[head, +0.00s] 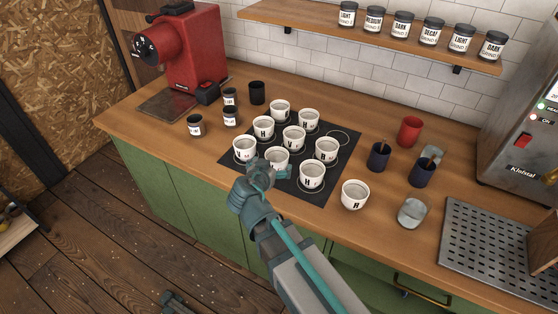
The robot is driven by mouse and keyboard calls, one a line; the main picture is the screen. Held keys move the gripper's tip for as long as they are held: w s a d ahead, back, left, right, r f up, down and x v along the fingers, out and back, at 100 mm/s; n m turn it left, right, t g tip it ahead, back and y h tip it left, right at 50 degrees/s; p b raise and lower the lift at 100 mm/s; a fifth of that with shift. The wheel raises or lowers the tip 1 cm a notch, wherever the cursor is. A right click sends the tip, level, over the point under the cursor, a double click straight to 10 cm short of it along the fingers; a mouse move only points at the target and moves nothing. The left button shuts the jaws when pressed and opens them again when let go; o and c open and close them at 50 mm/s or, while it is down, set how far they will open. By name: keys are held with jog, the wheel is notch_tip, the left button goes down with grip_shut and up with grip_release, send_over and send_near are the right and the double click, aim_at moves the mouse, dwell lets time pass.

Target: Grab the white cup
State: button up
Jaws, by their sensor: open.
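Several white cups with black letters stand upright on a black mat (330,192) in the middle of the counter. One more white cup (355,194) stands alone on the wood to the right of the mat. My gripper (270,170) is open at the mat's front edge. It is in front of a white cup (276,155) and hides its lower part. I cannot tell whether they touch. Another white cup (244,149) is just left of my gripper, and one (311,175) is to its right.
A red grinder (190,50) and small dark-lidded jars (195,126) stand left. A metal drip tray (490,245) and machine (520,110) are far right. A ring (337,137) on the mat is empty.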

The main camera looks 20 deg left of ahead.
aim_at(280, 154)
jog(key=shift+w+f, duration=0.3)
jog(key=shift+w, duration=0.35)
jog(key=shift+w+a+f+p, duration=0.1)
jog(key=shift+w+f+p, duration=0.05)
jog(key=shift+w+p, duration=0.5)
jog(key=p+x, duration=0.1)
jog(key=x, duration=0.2)
jog(key=shift+w+a+p, duration=0.1)
jog(key=shift+w+p, duration=0.05)
jog(key=shift+p, duration=0.25)
jog(key=shift+w+f, duration=0.25)
jog(key=shift+f, duration=0.1)
jog(key=c, duration=1.2)
jog(key=shift+r, duration=0.3)
